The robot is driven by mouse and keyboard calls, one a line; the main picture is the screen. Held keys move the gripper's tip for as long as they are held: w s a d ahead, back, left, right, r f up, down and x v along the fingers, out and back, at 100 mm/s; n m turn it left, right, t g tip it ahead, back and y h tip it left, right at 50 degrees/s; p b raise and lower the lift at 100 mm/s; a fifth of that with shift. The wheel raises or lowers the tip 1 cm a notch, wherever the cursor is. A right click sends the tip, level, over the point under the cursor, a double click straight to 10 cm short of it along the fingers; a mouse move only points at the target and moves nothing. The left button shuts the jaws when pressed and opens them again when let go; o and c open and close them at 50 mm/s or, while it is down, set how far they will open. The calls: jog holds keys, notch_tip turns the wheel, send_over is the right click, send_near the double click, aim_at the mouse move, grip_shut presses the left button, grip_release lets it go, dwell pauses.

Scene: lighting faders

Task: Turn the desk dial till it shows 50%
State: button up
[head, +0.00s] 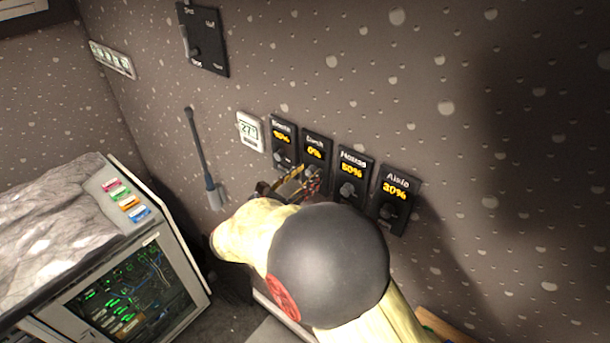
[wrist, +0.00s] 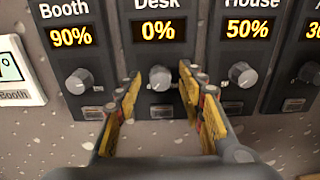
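The desk dial is a black wall panel (wrist: 143,55) labelled "Desk" with an orange readout of 0% (wrist: 158,30). Its round grey knob (wrist: 160,78) sits below the readout. In the head view the desk panel (head: 316,142) is second from the left in the row, its knob mostly hidden by my gripper. My gripper (wrist: 160,80) is open, its yellow-padded fingers on either side of the desk knob in the wrist view. I cannot tell whether either finger touches the knob.
The Booth panel (head: 283,122) at 90% is left of Desk. The House panel (head: 354,158) at 50% and Aisle panel (head: 396,192) at 30% are right.

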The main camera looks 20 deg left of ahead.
jog(key=shift+c, duration=1)
jog(key=c, duration=0.7)
grip_shut()
